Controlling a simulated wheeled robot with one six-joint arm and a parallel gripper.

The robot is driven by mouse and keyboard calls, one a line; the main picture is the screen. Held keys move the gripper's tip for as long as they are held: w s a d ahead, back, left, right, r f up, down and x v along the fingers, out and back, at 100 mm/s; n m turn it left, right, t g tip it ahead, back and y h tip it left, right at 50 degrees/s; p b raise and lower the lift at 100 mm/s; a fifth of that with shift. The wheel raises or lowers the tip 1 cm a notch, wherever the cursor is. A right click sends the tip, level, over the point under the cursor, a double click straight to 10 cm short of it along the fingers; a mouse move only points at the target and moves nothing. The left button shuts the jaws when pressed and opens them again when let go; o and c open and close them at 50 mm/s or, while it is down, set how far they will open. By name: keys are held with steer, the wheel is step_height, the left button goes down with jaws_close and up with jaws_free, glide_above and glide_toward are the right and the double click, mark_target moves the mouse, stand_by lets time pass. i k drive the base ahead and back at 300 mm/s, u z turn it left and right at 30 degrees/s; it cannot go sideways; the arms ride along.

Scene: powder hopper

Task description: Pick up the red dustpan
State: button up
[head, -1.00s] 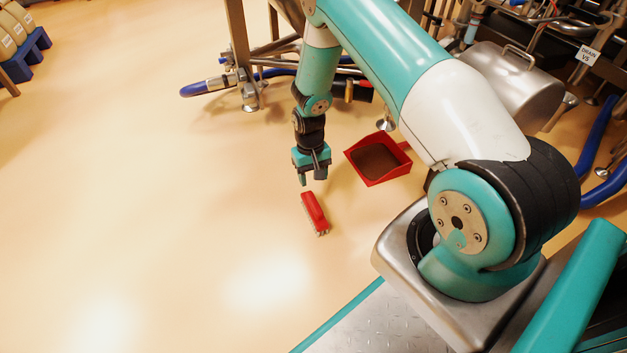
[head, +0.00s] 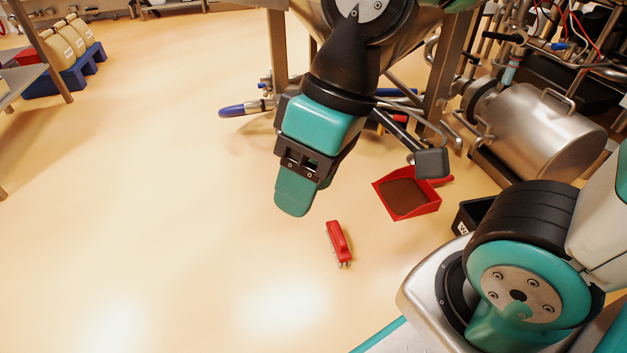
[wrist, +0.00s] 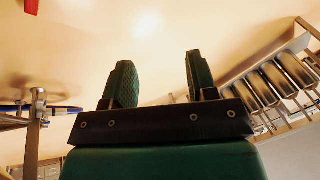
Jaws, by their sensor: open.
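The red dustpan (head: 432,205) lies on the floor right of centre in the head view, with brown powder (head: 404,197) in its pan. Its handle points right, toward the hopper's legs. My gripper (head: 300,195) is raised above the floor, left of the dustpan and apart from it. In the wrist view my gripper (wrist: 158,80) shows two green fingers spread apart with nothing between them. A red piece shows at the top left edge of the wrist view; I cannot tell which thing it is.
A blue hose end (head: 240,109) and steel legs (head: 279,55) are behind.

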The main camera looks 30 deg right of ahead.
mark_target(405, 197)
steer(key=z, duration=1.3)
